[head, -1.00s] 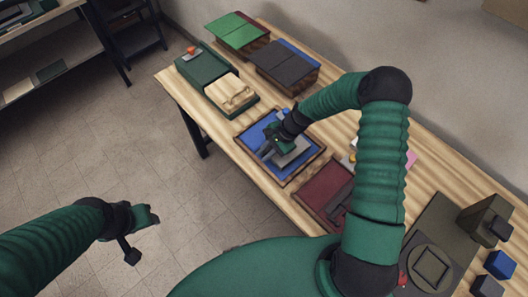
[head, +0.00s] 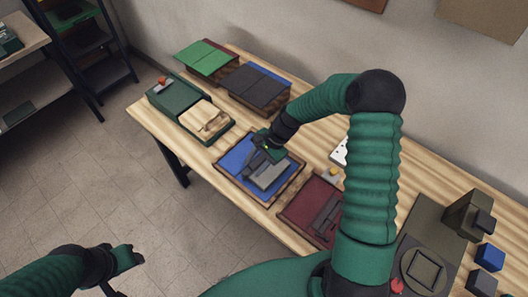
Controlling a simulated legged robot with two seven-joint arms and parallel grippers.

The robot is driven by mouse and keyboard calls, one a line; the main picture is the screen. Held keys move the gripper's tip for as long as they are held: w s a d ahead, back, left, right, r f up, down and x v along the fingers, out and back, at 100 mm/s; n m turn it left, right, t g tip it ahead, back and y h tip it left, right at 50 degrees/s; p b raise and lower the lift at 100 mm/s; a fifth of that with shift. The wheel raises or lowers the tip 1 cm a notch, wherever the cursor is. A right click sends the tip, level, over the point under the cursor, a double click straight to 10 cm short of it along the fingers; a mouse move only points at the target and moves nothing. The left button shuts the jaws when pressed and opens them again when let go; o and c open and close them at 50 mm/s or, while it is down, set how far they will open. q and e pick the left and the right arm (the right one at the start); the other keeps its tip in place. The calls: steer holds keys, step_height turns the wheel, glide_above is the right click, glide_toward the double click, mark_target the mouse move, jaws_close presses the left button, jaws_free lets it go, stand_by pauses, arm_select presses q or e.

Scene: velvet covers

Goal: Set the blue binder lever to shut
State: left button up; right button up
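The blue binder (head: 236,158) lies open-faced on the wooden table, framed by a dark brown border. A grey lever plate (head: 272,175) sits on its right half. My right gripper (head: 253,163) reaches down over the binder, its dark fingers at the plate's upper left side. The fingers overlap in this view, so I cannot tell whether they are shut or touch the lever. My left gripper (head: 122,273) hangs over the floor at lower left, away from the table, fingers spread and empty.
A maroon binder (head: 306,202) with a grey piece lies just right of the blue one. A green box (head: 172,97) with a wooden block (head: 205,118) stands to the left. Green and dark-grey covered boxes (head: 255,86) stand behind. A dark panel and small cubes (head: 489,257) are at right.

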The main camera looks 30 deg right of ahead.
steer(key=v, duration=0.9)
